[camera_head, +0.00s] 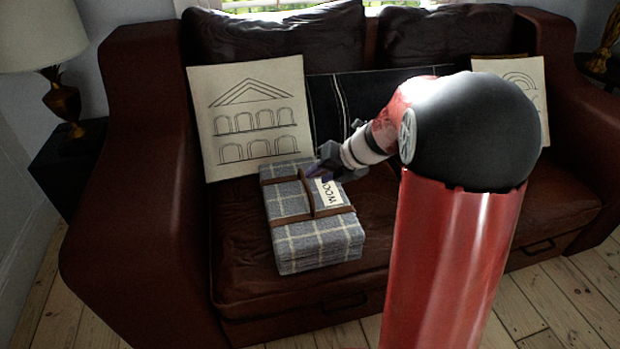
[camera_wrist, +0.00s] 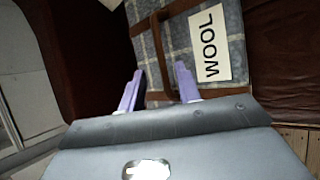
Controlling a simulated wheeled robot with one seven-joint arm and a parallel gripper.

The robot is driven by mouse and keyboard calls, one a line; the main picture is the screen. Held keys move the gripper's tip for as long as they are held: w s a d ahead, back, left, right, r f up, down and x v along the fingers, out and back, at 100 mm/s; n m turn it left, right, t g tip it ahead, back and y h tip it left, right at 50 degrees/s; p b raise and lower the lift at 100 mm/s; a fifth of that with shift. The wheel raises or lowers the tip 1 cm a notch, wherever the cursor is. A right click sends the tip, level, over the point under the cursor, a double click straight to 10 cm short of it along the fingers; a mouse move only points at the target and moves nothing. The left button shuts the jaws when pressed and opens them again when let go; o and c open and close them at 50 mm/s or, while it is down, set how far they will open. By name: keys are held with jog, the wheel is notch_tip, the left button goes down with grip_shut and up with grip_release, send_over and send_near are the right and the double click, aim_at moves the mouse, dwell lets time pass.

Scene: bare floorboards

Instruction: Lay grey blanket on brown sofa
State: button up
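The grey plaid blanket (camera_head: 315,240) is folded into a thick bundle with brown straps and a WOOL label. It lies on the left part of the brown sofa's (camera_head: 240,265) seat. My gripper (camera_head: 320,176) is at the top of the blanket, near its strap handle. In the wrist view my gripper (camera_wrist: 158,84) has its two purple fingers apart, with the brown handle (camera_wrist: 162,60) of the blanket (camera_wrist: 185,40) running between them. A gap shows on both sides of the handle. My arm hides part of the sofa's middle.
A cream cushion with a building drawing (camera_head: 250,115) leans behind the blanket, and a dark cushion (camera_head: 365,95) stands beside it. Another cream cushion (camera_head: 535,80) is at the right. A lamp (camera_head: 62,95) stands on a dark side table at left. Bare floorboards (camera_head: 575,300) show at front right.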

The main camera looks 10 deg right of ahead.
jog(key=s+a+r+n, duration=0.2)
jog(key=s+r+n, duration=0.6)
jog(key=s+n, duration=0.2)
jog(key=s+n+h, duration=0.3)
jog(key=s+n, duration=0.5)
jog(key=n, duration=0.5)
jog(key=s+a+n+h, duration=0.1)
jog(key=s+n+h, duration=0.1)
jog(key=s+n, duration=0.7)
jog(key=r+n, duration=0.1)
jog(key=n, duration=0.4)
jog(key=shift+s+n+h+p, duration=0.2)
jog(key=shift+n+h+p, duration=0.1)
jog(key=shift+h, duration=0.1)
jog(key=shift+d, duration=0.1)
